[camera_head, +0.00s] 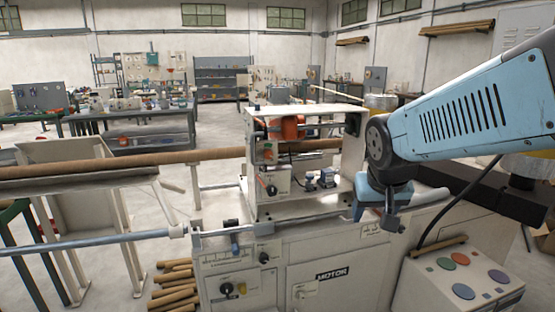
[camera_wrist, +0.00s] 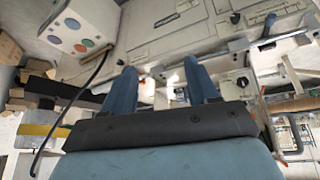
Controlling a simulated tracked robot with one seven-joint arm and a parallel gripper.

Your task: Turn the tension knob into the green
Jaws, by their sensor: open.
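The cream winder machine (camera_head: 330,265) stands in front of me and carries several black knobs. One knob (camera_head: 271,190) is on the small upper box. Another knob (camera_head: 226,288) is on the lower left front panel, with a small green patch beside it. A third knob (camera_head: 264,258) sits just above and right of that one. The labels are too small to read, so I cannot tell which is the tension knob. My gripper (camera_head: 375,214) is open and empty, right of these knobs and apart from them. In the wrist view its two blue fingers (camera_wrist: 162,88) are spread.
A control box with coloured round buttons (camera_head: 463,291) stands at the lower right with a black cable. A long brown tube (camera_head: 110,165) and a blue-grey bar (camera_head: 95,244) extend left. Cardboard tubes (camera_head: 174,296) lie on the floor. Workbenches stand far behind.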

